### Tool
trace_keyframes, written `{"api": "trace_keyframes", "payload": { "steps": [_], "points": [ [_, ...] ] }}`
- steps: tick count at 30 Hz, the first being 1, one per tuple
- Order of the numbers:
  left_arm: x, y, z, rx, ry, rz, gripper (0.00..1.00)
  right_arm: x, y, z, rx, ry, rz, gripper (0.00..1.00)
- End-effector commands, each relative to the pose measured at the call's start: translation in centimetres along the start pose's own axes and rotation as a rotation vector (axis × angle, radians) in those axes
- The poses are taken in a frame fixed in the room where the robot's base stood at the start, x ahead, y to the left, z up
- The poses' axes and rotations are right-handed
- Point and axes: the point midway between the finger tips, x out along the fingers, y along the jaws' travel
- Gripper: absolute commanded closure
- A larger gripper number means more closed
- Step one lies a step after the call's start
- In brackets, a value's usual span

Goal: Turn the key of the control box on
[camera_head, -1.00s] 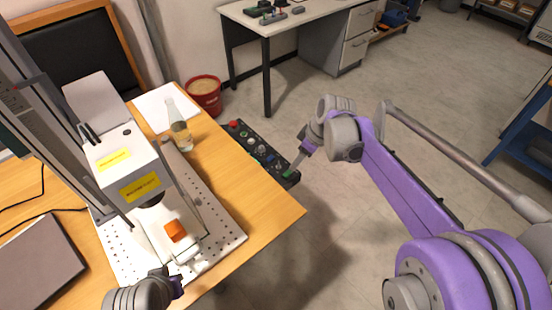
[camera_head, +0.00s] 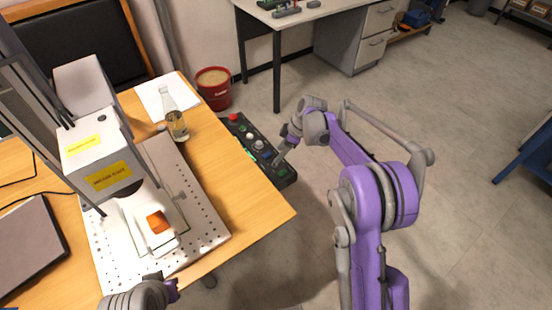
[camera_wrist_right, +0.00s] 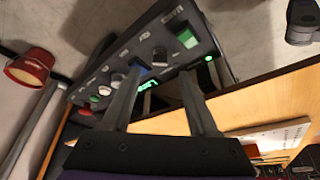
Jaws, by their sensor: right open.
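The dark control box (camera_head: 237,131) is mounted along the right edge of the wooden desk. Its panel carries a red button (camera_head: 233,117), light knobs and green-lit parts. My right gripper (camera_head: 277,160) is over the box's near end. In the right wrist view, its two fingers (camera_wrist_right: 160,70) are apart in front of the panel of the control box (camera_wrist_right: 205,28), with nothing clearly held. I cannot pick out the key with certainty. My left gripper (camera_head: 172,291) is at the bottom edge, its fingers unclear.
The laser marker (camera_head: 103,160) stands on a perforated plate (camera_head: 205,235) on the desk (camera_head: 245,215). A bottle (camera_head: 173,118) stands near the box. A red bucket (camera_head: 214,92) is on the floor behind. The floor to the right is open.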

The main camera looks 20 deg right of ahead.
Motion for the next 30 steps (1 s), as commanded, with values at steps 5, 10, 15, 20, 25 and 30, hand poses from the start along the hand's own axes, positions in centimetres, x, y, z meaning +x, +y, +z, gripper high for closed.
{"api": "trace_keyframes", "payload": {
  "steps": [5,10,15,20,25,30],
  "points": [
    [0.3,0.0,0.1,0.000,-0.001,0.000,1.00,3.0,0.0,0.0,-0.001,-0.001,0.000,0.40],
    [0.3,0.0,0.2,0.000,-0.001,0.000,1.00,4.4,0.0,0.0,0.000,-0.001,0.000,0.40],
    [0.3,0.0,0.2,0.000,-0.001,0.000,1.00,4.7,0.0,0.0,0.001,-0.001,0.000,0.40],
    [0.3,0.0,0.2,0.000,-0.001,0.000,1.00,4.6,0.0,0.0,0.001,-0.001,0.000,0.42],
    [0.3,0.0,0.2,0.000,-0.001,0.000,1.00,4.6,0.0,0.0,0.001,-0.001,0.000,0.72],
    [0.3,0.0,0.2,0.000,-0.001,0.000,1.00,4.6,0.0,0.0,0.001,-0.001,0.000,1.00]
  ]
}}
